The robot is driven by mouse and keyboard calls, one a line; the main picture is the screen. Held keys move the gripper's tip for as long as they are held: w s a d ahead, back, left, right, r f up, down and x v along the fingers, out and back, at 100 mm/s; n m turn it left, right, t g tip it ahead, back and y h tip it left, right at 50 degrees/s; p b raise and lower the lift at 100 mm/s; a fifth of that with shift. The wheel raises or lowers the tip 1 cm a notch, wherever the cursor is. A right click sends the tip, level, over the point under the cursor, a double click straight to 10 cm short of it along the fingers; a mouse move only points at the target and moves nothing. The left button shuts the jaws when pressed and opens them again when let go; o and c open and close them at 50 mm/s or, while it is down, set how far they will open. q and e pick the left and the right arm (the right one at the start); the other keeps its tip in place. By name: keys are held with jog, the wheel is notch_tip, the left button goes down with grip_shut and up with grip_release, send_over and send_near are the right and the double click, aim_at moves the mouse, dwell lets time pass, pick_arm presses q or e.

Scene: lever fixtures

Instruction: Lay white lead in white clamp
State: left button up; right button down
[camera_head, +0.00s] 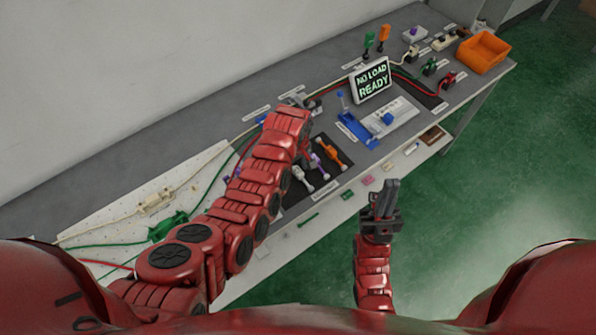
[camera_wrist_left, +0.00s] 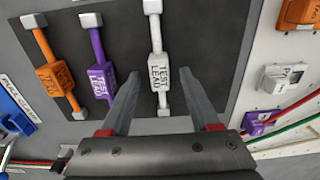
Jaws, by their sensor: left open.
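The white test lead (camera_wrist_left: 158,78) lies on a dark mat, between the open fingers of my left gripper (camera_wrist_left: 160,92) in the left wrist view. I cannot see the fingers touching it. The lead also shows in the head view (camera_head: 302,180), beside my left arm. A white block (camera_wrist_left: 286,77) on the pale board at the right of the wrist view may be the white clamp; its shape is not clear enough to be sure. My right gripper (camera_head: 385,197) points up in front of the bench, apart from everything; its finger gap is unclear.
Purple (camera_wrist_left: 97,68) and orange (camera_wrist_left: 54,75) leads lie beside the white one. Orange (camera_wrist_left: 304,14) and purple (camera_wrist_left: 260,122) blocks flank the white block. A screen (camera_head: 371,80) reads "NO LOAD READY". A blue fixture (camera_head: 357,122) and an orange bin (camera_head: 484,52) stand farther right.

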pick_arm(q)
grip_shut()
jog(key=shift+r, duration=0.15)
dwell(0.4)
